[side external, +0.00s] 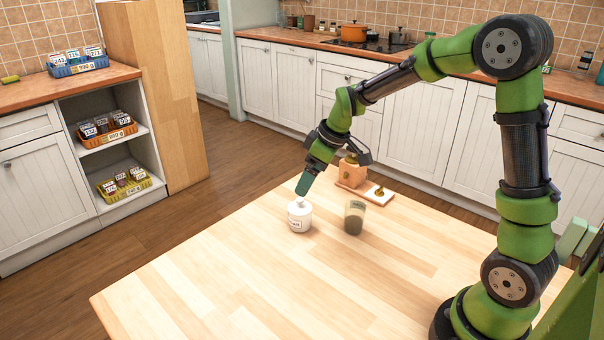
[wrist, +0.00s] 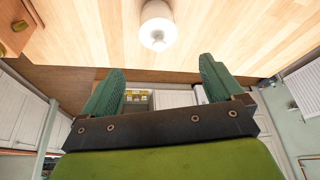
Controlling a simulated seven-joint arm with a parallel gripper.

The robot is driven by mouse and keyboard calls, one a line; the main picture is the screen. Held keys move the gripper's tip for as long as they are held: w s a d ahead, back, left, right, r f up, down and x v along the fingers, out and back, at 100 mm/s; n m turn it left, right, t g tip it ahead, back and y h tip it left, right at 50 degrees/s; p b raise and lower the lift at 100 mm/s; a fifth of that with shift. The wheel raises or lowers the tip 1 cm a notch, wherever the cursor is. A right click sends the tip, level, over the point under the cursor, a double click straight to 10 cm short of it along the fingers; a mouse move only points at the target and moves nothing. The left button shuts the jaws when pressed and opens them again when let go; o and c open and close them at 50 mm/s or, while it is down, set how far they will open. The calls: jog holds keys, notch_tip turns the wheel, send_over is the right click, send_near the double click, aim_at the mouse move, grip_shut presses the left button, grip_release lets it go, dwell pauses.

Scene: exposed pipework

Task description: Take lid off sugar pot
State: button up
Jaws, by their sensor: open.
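The sugar pot (side external: 300,220) is a small white pot with a dark-lettered label, standing upright on the light wooden table. Its white lid (side external: 300,203) with a round knob sits on top. In the wrist view the pot (wrist: 157,12) is at the top centre, with the lid (wrist: 158,38) and its knob towards me. My gripper (side external: 304,184) is just above the lid in the side view. In the wrist view its two green fingers (wrist: 160,80) are spread apart with nothing between them. The side view does not clearly show the gap between fingertips and knob.
A glass jar (side external: 354,220) with brownish contents stands close to the right of the pot. Behind it are an orange-brown box (side external: 351,174) and a small pale board (side external: 376,196) with a small item on it. The front and left of the table (side external: 240,285) are clear.

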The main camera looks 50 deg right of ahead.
aim_at(300, 199)
jog(key=x, duration=0.8)
jog(key=shift+f, duration=0.35)
jog(key=shift+c, duration=0.4)
jog(key=c, duration=1)
jog(key=shift+r, duration=0.1)
